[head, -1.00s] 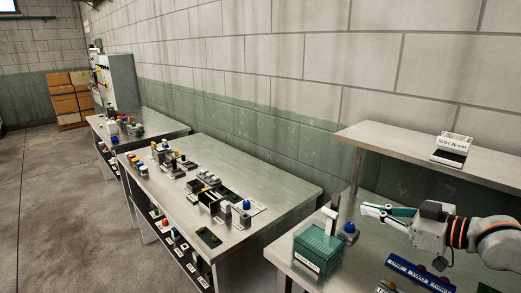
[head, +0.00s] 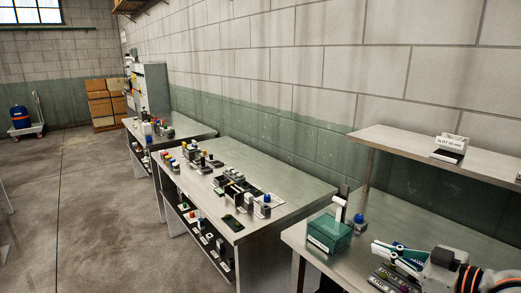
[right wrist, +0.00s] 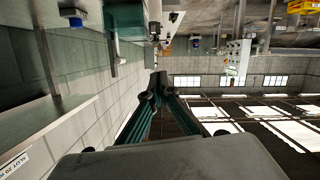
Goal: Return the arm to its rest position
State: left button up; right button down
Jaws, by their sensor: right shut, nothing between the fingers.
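My right gripper (head: 373,248) shows at the lower right of the head view, its arm coming in from the right edge. It is shut and holds nothing. It is over the near bench (head: 412,225), to the right of a green box (head: 330,234). In the right wrist view its fingers (right wrist: 155,85) come together with nothing between them. My left gripper is not in view.
A shelf (head: 420,150) with a "SLOT 20 MM" block (head: 448,150) runs above the near bench. A blue-topped piece (head: 359,222) stands beside the green box. Blocks with dark labels lie below the gripper. The middle bench (head: 290,190) holds several small parts. The floor (head: 90,200) at left is clear.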

jog(key=s+a+f+m+h, duration=0.1)
jog(key=s+a+f, duration=0.15)
jog(key=f, duration=0.45)
jog(key=s+a+f+m, duration=0.1)
jog(key=s+a+f, duration=0.15)
jog(key=f, duration=0.35)
jog(key=s+a+f+m+h, duration=0.1)
jog(key=s+a+f, duration=0.15)
jog(key=f, duration=0.45)
jog(key=s+a+f+m+g+h, duration=0.1)
jog(key=s+f+h, duration=0.3)
jog(key=s+f, duration=1)
jog(key=shift+s+a+f+m+g+h, duration=0.2)
jog(key=shift+s+f+m+g+h, duration=0.15)
jog(key=shift+f+m, duration=0.3)
